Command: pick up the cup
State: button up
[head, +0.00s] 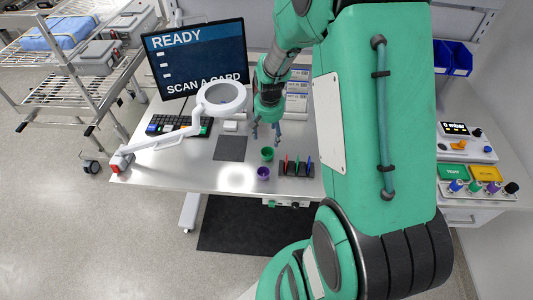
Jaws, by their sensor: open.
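Two small cups stand on the steel table (150,172) in the head view. A green cup (267,154) is near the table's middle, and a purple cup (263,173) is just in front of it, close to the front edge. My gripper (266,140) is open, its fingers pointing down. It appears above and slightly behind the green cup, with nothing visible between the fingers. I cannot tell its exact height above the table.
A black rack with coloured items (297,167) stands right of the cups. A dark square mat (230,148) lies to the left. A ring lamp (221,97), keyboard (178,125) and monitor (195,55) are farther left. A wire cart (85,65) stands beyond.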

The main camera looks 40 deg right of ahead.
jog(key=shift+f, duration=0.15)
send_over(267, 152)
jog(key=s+a, duration=0.1)
jog(key=s, duration=0.1)
jog(key=shift+a+f, duration=0.15)
jog(key=shift+f, duration=3.95)
jog(key=shift+f+b, duration=0.1)
jog(key=shift+b, duration=0.2)
jog(key=shift+w+f, duration=0.15)
jog(key=shift+f, duration=1.1)
jog(key=shift+w+f, duration=0.15)
jog(key=shift+f, duration=1.1)
jog(key=c, duration=1.2)
